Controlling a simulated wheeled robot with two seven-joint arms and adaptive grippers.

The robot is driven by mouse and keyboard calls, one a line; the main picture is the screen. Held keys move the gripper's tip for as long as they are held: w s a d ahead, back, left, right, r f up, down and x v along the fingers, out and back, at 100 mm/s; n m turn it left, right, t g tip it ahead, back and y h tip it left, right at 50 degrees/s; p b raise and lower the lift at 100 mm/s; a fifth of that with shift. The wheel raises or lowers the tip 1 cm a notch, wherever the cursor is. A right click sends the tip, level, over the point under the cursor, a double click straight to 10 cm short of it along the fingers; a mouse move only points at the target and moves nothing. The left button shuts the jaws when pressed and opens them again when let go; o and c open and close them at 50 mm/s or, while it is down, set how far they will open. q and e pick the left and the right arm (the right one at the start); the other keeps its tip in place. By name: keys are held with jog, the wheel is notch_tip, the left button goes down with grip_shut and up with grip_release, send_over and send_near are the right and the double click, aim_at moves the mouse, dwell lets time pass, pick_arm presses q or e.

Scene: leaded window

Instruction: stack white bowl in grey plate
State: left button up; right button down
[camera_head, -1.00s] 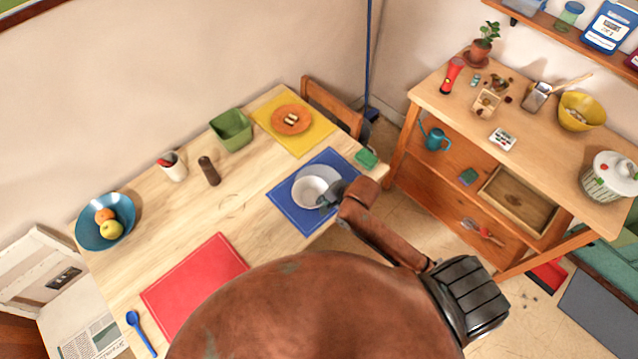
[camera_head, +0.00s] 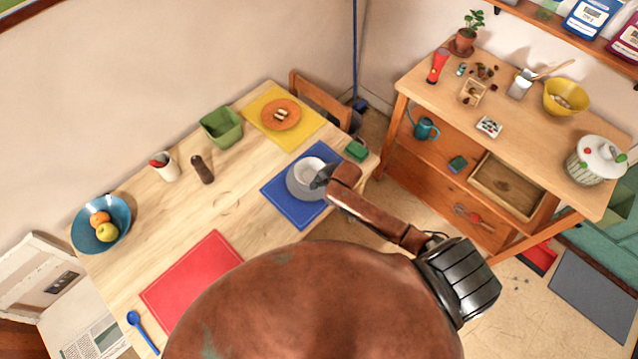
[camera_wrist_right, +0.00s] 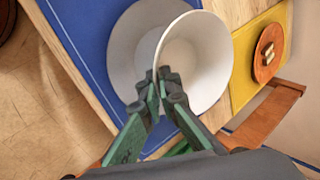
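The white bowl (camera_head: 307,170) is over the grey plate (camera_head: 296,190), which lies on the blue placemat. The bowl sits off towards the plate's far side, so the plate's near-left rim shows. My right gripper (camera_head: 321,179) is at the bowl's near-right rim. In the right wrist view, the gripper's fingers (camera_wrist_right: 163,86) are closed on the rim of the bowl (camera_wrist_right: 200,68), one inside and one outside. The plate (camera_wrist_right: 123,55) shows behind the bowl there. Whether the bowl touches the plate or hangs just above it I cannot tell. My left gripper is not in view.
The blue placemat (camera_head: 301,216) lies at the table's right end. A yellow placemat (camera_head: 263,107) with an orange plate (camera_head: 281,115), a green bin (camera_head: 221,127) and a brown shaker (camera_head: 202,170) stand farther back. A chair (camera_head: 318,97) is behind.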

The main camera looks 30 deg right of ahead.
jog(key=shift+w+d+f, duration=0.2)
jog(key=shift+w+f, duration=0.3)
jog(key=shift+f, duration=0.1)
jog(key=shift+w+d+f, duration=0.1)
jog(key=shift+w+f, duration=0.1)
jog(key=shift+f, duration=1.55)
jog(key=shift+f, duration=0.1)
jog(key=shift+f, duration=0.15)
jog(key=c, duration=2.2)
grip_release()
jog(key=shift+o, duration=0.2)
jog(key=shift+s+r, duration=0.2)
jog(key=shift+r, duration=0.35)
jog(key=v, duration=1.1)
